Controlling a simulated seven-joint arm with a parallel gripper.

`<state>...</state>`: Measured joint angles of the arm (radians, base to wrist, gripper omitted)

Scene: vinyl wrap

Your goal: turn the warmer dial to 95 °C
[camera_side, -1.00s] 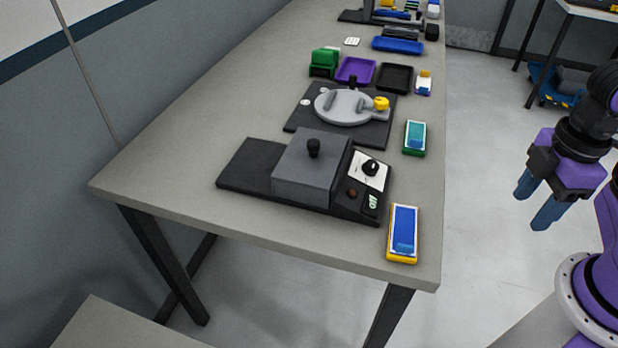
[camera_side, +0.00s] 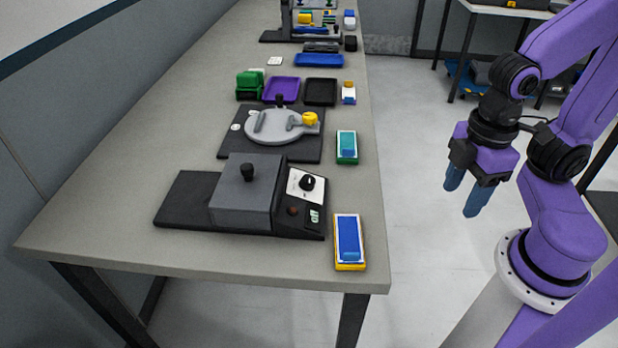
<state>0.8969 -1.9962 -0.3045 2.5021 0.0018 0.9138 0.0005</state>
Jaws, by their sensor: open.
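The warmer (camera_side: 247,195) is a grey block with a black knob on top, set on a dark base near the front of the table. Its dial (camera_side: 307,183) is a black knob on a white panel at the block's right side. The scale marks are too small to read. Below the dial are a dark red button (camera_side: 292,211) and a small display (camera_side: 314,216) whose digits I cannot read. My gripper (camera_side: 467,201) is open and empty, with blue fingers pointing down. It hangs off the table's right side, well apart from the dial.
A blue-and-yellow box (camera_side: 349,242) lies right of the warmer, near the table's edge. A green box (camera_side: 347,147) lies behind it. A round grey fixture (camera_side: 270,124), a purple tray (camera_side: 283,89) and a black tray (camera_side: 320,92) stand farther back. The floor between table and arm is clear.

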